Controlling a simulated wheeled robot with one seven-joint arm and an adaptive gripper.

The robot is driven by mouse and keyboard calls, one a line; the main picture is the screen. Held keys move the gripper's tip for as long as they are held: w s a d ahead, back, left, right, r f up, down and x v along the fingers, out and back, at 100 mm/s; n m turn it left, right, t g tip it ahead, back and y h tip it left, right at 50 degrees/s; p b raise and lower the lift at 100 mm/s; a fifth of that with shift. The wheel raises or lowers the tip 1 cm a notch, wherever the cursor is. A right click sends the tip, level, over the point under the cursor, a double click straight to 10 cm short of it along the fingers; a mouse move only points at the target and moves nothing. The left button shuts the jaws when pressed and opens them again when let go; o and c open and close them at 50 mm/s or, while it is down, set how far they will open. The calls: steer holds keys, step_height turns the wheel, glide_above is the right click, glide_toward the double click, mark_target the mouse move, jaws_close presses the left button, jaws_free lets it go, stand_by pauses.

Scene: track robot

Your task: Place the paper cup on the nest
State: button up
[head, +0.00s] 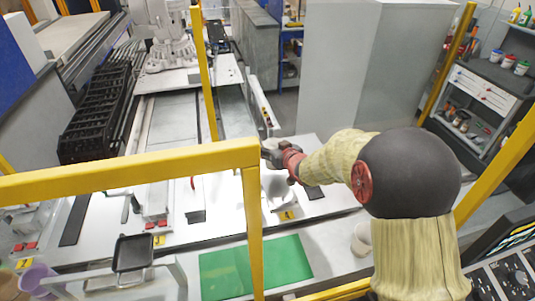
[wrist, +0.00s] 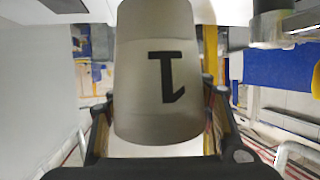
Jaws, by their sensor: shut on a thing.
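In the wrist view a pale paper cup (wrist: 155,60) with a large black 1, seen upside down, fills the middle of the picture. My gripper (wrist: 160,115) is shut on it, with a dark finger on each side. In the head view my gripper (head: 271,152) is above the white bench, just beyond the yellow rail. A pale rounded shape (head: 278,190) shows below it; I cannot tell whether it is the held cup or a fixture on the bench. I cannot pick out the nest with certainty.
A yellow guard rail (head: 130,170) with a post crosses in front of the bench. A green mat (head: 256,268) and a black tray (head: 133,253) lie nearer. A pale cup-like container (head: 362,238) stands right of the mat. A tall grey cabinet (head: 365,65) stands behind my arm.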

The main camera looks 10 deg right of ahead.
steer(key=shift+w+f, duration=0.3)
steer(key=shift+f, duration=0.05)
steer(key=f, duration=0.3)
steer(key=shift+w+f+b, duration=0.15)
steer(key=shift+w+b, duration=0.15)
steer(key=shift+b, duration=0.05)
steer(key=shift+f, duration=0.2)
steer(key=shift+f, duration=0.15)
steer(key=o, duration=1)
